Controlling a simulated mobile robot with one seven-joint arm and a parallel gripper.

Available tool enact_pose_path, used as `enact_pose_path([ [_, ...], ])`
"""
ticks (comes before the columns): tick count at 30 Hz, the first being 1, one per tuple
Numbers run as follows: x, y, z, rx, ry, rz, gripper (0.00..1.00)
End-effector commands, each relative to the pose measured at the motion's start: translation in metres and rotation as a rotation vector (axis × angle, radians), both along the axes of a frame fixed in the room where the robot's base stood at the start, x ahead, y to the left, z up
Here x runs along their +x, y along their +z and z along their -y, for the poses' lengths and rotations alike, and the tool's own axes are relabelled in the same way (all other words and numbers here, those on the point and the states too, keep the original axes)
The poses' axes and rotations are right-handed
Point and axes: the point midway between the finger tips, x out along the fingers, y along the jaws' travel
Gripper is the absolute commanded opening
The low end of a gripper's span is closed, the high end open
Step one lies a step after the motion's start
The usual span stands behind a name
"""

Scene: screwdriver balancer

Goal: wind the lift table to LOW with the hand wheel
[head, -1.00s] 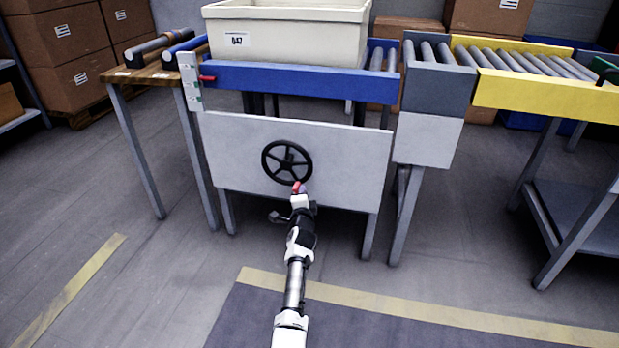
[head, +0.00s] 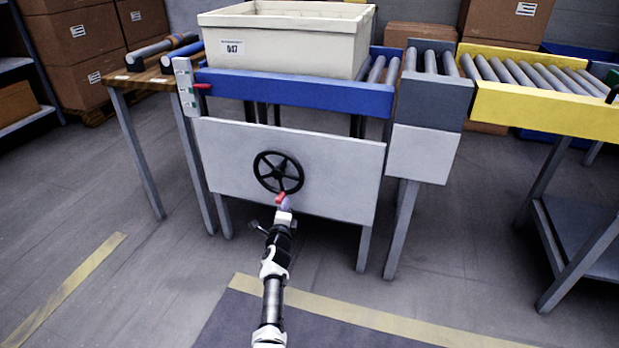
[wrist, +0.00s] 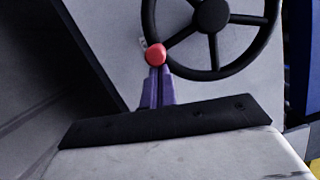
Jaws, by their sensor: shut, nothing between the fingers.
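The black hand wheel (head: 279,173) is on the pale front panel (head: 340,190) of the lift table (head: 300,92); the wrist view shows part of it (wrist: 212,16). Its red knob (head: 281,197) is at the bottom of the rim in the head view. In the wrist view the knob (wrist: 155,54) is at the rim's lower left. My gripper (head: 285,204) is just below the knob. Its purple fingers (wrist: 158,75) are closed together with their tips at the knob; whether they touch it I cannot tell. A red pointer (head: 202,86) is around mid-height on the scale plate (head: 184,78).
A cream crate (head: 300,55) stands on the lift table. A grey roller section (head: 432,95) and a yellow roller conveyor (head: 545,108) adjoin at the right. A wooden table (head: 140,78) with loose rollers stands at the left. The floor in front is clear, with yellow tape.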

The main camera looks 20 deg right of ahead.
Motion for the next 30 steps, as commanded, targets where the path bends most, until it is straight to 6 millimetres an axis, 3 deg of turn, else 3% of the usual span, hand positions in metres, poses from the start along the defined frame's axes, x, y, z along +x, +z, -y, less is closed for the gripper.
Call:
enact_pose_path([
  [3, 0.001, -0.002, -0.015, 0.024, 0.004, 0.014, 0.00],
  [23, 0.025, -0.017, -0.055, 0.093, 0.005, 0.061, 0.00],
  [30, 0.036, -0.006, -0.070, 0.148, 0.003, 0.097, 0.00],
])
